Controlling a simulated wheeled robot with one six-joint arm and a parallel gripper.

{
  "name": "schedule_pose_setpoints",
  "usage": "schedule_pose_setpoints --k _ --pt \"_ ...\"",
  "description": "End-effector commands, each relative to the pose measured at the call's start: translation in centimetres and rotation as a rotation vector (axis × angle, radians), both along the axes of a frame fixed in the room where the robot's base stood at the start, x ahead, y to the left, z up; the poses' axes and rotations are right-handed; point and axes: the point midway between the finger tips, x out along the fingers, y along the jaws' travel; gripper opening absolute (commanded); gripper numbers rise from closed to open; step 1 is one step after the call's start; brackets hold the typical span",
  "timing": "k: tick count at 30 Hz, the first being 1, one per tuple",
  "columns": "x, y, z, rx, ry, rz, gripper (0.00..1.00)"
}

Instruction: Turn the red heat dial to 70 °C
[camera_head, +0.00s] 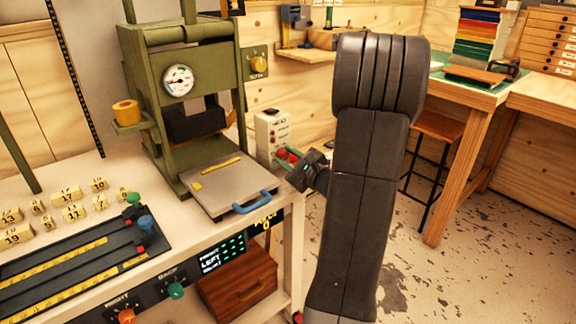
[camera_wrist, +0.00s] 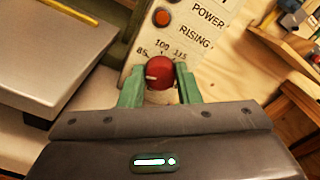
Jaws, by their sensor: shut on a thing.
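The red heat dial (camera_wrist: 161,70) sits low on the face of a cream control box (camera_wrist: 139,42) in the wrist view. Printed marks 85, 100 and 115 show around its upper side; the lower marks are hidden. A short pale pointer line on the dial points left, below the 85. My gripper (camera_wrist: 159,84) has its green fingers on either side of the dial and is shut on it. In the head view the control box (camera_head: 270,130) stands at the bench's right end, with my gripper (camera_head: 287,158) at its front and red of the dial (camera_head: 292,154) between the fingers.
An orange lamp (camera_wrist: 162,17) sits above the dial beside the words POWER and RISING. A green press (camera_head: 160,90) with a gauge stands left of the box. Its flat plate (camera_head: 215,185) has a blue handle (camera_head: 255,202) near my gripper.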

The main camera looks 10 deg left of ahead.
Motion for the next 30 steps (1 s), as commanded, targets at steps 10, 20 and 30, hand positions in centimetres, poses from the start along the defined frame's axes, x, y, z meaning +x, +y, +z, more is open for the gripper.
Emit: schedule_pose_setpoints --k 10,20,30 --pt "-0.03 0.01 -0.02 -0.013 -0.014 0.000 0.07" --pt "-0.03 0.01 -0.02 -0.013 -0.014 0.000 0.51" --pt "-0.45 -0.69 0.01 -0.013 -0.014 -0.002 0.51"
